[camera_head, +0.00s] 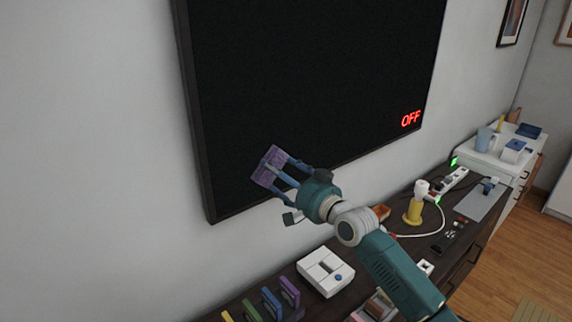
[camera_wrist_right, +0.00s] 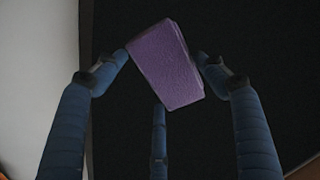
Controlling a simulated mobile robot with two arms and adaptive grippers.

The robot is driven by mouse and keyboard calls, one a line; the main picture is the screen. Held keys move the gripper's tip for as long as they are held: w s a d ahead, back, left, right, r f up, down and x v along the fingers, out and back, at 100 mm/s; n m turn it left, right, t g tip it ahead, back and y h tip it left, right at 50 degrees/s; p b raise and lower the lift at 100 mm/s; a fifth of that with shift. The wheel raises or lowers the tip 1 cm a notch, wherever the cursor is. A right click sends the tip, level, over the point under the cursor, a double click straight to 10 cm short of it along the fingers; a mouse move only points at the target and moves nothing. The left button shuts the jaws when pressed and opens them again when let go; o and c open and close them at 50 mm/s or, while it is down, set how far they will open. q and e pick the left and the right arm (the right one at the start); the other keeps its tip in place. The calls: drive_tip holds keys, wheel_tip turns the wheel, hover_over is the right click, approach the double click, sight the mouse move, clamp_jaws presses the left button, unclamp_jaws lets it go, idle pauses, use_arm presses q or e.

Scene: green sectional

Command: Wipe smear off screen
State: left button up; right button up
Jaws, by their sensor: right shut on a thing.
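The screen (camera_head: 310,80) is a large dark panel on the wall with red OFF lettering at its lower right. I see no smear on it in either view. My right gripper (camera_head: 272,169) is in front of the screen's lower left part. It is shut on a purple block-like sponge (camera_head: 267,166). In the right wrist view the sponge (camera_wrist_right: 168,64) is tilted between the blue fingertips, with the dark screen behind it. I cannot tell whether the sponge touches the screen. My left gripper is not in view.
A dark cabinet (camera_head: 462,254) stands below the screen. It holds a white box (camera_head: 325,271), several coloured upright pieces, a yellow-based object (camera_head: 414,210) and a power strip (camera_head: 446,183). A white cabinet (camera_head: 493,160) with a mug stands farther right. The wall left of the screen is bare.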

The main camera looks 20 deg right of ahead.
sight(265, 176)
drive_tip(key=shift+s+a+p, duration=0.25)
drive_tip(key=shift+a+p, duration=0.3)
drive_tip(key=shift+a, duration=0.1)
drive_tip(key=shift+s+a+p, duration=0.25)
drive_tip(key=shift+a+p, duration=0.3)
drive_tip(key=shift+a, duration=0.05)
drive_tip(key=shift+s+a, duration=0.25)
drive_tip(key=shift+a, duration=0.4)
drive_tip(key=shift+d, duration=0.1)
drive_tip(key=shift+s+d+f, duration=0.1)
drive_tip(key=shift+s+d, duration=0.1)
drive_tip(key=shift+s, duration=0.15)
drive_tip(key=shift+v, duration=2.6)
drive_tip(key=v, duration=0.3)
